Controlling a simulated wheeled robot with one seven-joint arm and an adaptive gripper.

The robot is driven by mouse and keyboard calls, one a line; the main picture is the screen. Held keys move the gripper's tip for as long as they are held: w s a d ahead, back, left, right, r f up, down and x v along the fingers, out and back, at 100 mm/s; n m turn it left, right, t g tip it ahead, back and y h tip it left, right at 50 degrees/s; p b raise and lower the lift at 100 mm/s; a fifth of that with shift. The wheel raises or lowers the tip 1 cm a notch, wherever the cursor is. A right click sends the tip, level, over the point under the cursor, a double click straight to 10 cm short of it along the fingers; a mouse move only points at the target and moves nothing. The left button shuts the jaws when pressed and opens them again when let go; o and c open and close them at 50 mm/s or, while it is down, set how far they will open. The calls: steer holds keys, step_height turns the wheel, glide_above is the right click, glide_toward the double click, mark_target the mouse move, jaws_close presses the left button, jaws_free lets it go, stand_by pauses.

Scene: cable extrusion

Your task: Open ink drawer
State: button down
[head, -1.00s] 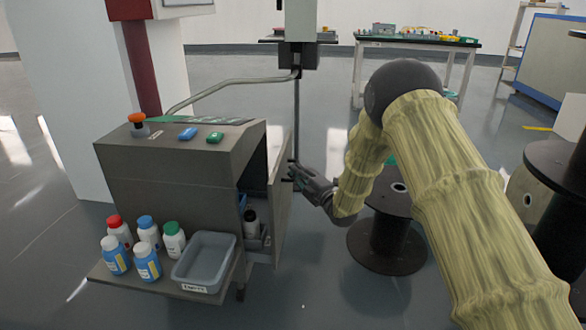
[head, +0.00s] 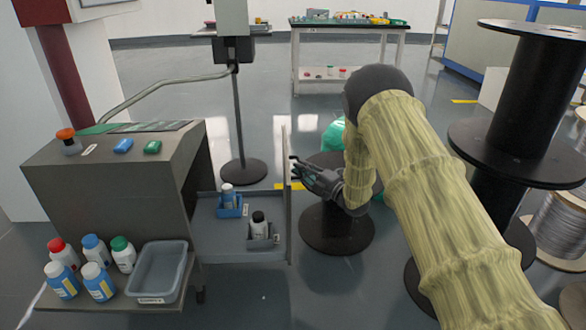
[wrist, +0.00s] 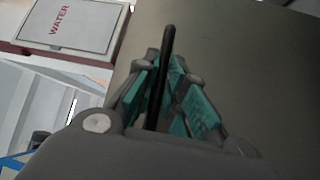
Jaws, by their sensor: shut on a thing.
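The ink drawer (head: 240,250) is pulled out to the right of the grey machine cabinet (head: 105,192). Its tray shows, with two small bottles standing in blue and grey holders. Its tall front panel (head: 287,205) stands upright at the tray's right end, seen nearly edge-on. My gripper (head: 298,170) is at the outer side of this panel. In the wrist view, my gripper's teal-padded fingers (wrist: 170,92) are shut around a dark bar handle (wrist: 163,75) on the grey panel.
A shelf at the cabinet's front holds several capped bottles (head: 92,268) and an empty grey bin (head: 160,270). Black cable reels (head: 336,230) stand close behind and right of my arm. A thin stand (head: 238,115) rises behind the drawer. Floor in front of the drawer is clear.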

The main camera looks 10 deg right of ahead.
steer(key=shift+d, duration=0.2)
steer(key=c, duration=1.5)
jaws_free()
steer(key=shift+s, duration=0.1)
steer(key=v, duration=1.2)
